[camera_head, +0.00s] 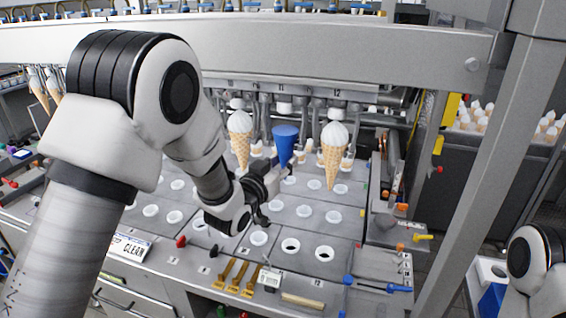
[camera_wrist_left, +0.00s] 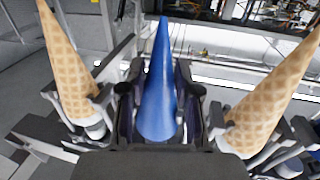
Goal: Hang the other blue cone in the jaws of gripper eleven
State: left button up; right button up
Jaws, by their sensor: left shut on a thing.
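My left gripper (camera_head: 283,168) is shut on a blue cone (camera_head: 286,142), wide end up, in the row of hanging cones. In the left wrist view the blue cone (camera_wrist_left: 160,85) stands between the two fingers of my left gripper (camera_wrist_left: 160,105). Gripper eleven (camera_head: 284,106), under the label 11, is directly above the cone; I cannot tell whether its jaws touch the cone. Waffle cones with white tops hang on both sides, under label 10 (camera_head: 240,138) and label 12 (camera_head: 333,153). My right arm shows at the lower right, but its gripper is out of view.
A steel beam (camera_head: 330,45) crosses above the row. Below is a grey deck (camera_head: 290,222) with round white-rimmed holes. The neighbouring waffle cones (camera_wrist_left: 72,70) and (camera_wrist_left: 275,90) stand close beside my left gripper. Tools (camera_head: 380,285) lie along the front.

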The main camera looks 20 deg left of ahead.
pick_arm(q)
jog(key=shift+f+b, duration=0.4)
dwell(0.4)
jog(key=o, duration=1.4)
jog(key=shift+c, duration=0.2)
jog(key=d+b+v, duration=0.2)
jog(key=v, duration=0.6)
jog(key=shift+s+a, duration=0.25)
jog(key=shift+s, duration=0.35)
